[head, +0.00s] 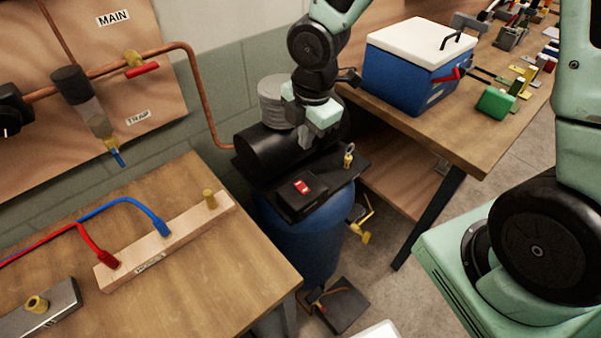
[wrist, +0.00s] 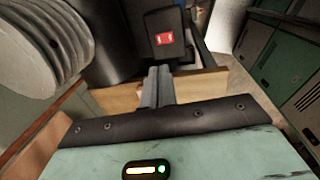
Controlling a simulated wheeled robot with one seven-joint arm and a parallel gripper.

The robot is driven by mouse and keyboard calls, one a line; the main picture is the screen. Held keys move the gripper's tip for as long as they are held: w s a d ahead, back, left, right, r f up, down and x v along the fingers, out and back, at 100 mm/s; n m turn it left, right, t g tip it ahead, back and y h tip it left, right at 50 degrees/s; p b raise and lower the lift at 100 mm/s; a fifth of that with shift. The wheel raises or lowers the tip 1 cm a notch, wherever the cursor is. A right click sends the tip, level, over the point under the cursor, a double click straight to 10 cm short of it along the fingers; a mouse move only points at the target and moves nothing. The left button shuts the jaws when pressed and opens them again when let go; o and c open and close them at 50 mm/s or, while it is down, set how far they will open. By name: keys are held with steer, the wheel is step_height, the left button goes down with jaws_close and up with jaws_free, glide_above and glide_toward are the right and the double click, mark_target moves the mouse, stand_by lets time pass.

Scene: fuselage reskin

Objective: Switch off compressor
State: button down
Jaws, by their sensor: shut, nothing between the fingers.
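The compressor has a blue tank (head: 300,235) with a black motor housing on top. It stands between two wooden benches. A red rocker switch (head: 302,187) sits on a black box on its top plate. The switch also shows in the wrist view (wrist: 164,39), near the top middle. My gripper (wrist: 158,72) is shut and empty, its fingers pointing toward the switch box and apart from the switch. In the head view my wrist hangs above and behind the switch box, and the fingertips are hard to make out. Which way the rocker is set cannot be told.
A left bench (head: 190,290) holds a wooden hose rack with red and blue hoses. A right bench (head: 480,135) carries a blue cooler (head: 410,80) and tools, close to my arm. A brass fitting (head: 349,157) stands on the compressor's top plate. A pedal-like device (head: 340,305) lies on the floor.

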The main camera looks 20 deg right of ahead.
mark_target(299, 183)
steer(key=shift+f, duration=0.1)
steer(key=f, duration=0.4)
steer(key=w+f, duration=0.1)
steer(key=f, duration=0.8)
steer(key=shift+w+a+f+p, duration=0.25)
steer(key=shift+w+f+p, duration=0.05)
steer(key=shift+w+f, duration=0.05)
steer(key=shift+a, duration=0.1)
